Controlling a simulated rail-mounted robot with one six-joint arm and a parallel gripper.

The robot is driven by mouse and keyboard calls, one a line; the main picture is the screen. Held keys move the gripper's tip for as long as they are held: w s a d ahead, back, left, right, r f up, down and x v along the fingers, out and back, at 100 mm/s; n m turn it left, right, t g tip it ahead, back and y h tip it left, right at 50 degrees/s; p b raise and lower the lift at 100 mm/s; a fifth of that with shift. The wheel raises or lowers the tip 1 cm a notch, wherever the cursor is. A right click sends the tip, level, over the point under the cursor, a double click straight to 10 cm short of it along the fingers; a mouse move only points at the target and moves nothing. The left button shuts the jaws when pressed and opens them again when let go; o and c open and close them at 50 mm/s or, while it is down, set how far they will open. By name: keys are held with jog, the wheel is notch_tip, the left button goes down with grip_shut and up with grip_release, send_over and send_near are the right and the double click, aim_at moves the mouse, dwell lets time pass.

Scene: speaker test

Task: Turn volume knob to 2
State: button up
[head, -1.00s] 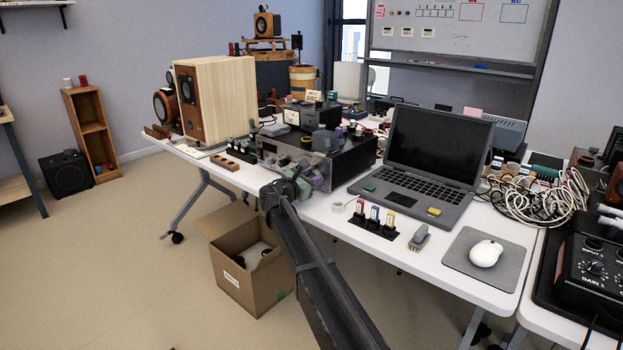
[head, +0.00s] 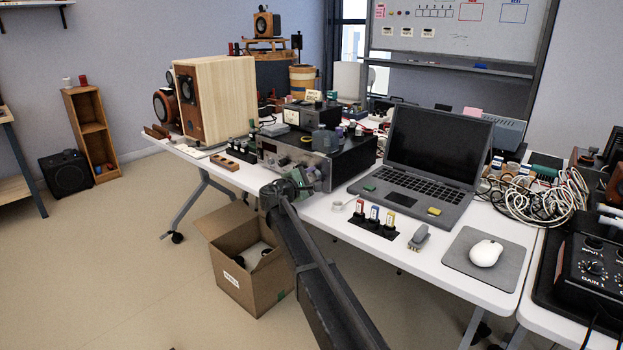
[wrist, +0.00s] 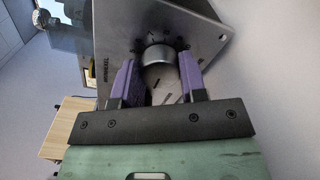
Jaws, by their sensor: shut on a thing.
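The volume knob (wrist: 159,57) is a round metal knob on the amplifier's front panel, ringed by scale marks in the wrist view. My gripper (wrist: 160,80) has its two purple fingers on either side of the knob and is shut on it. My gripper and arm hide the knob there.
A laptop (head: 425,160) sits right of the amplifier, with small coloured-label plugs (head: 374,216) in front of it. An open cardboard box (head: 258,287) stands on the floor below the table edge, beside my arm. A wooden speaker (head: 215,100) stands at the left.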

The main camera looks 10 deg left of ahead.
jog(key=shift+m, duration=0.8)
jog(key=o, duration=0.9)
jog(key=shift+o, duration=0.2)
jog(key=v, duration=1)
jog(key=shift+s+a, duration=0.25)
jog(key=shift+s, duration=0.1)
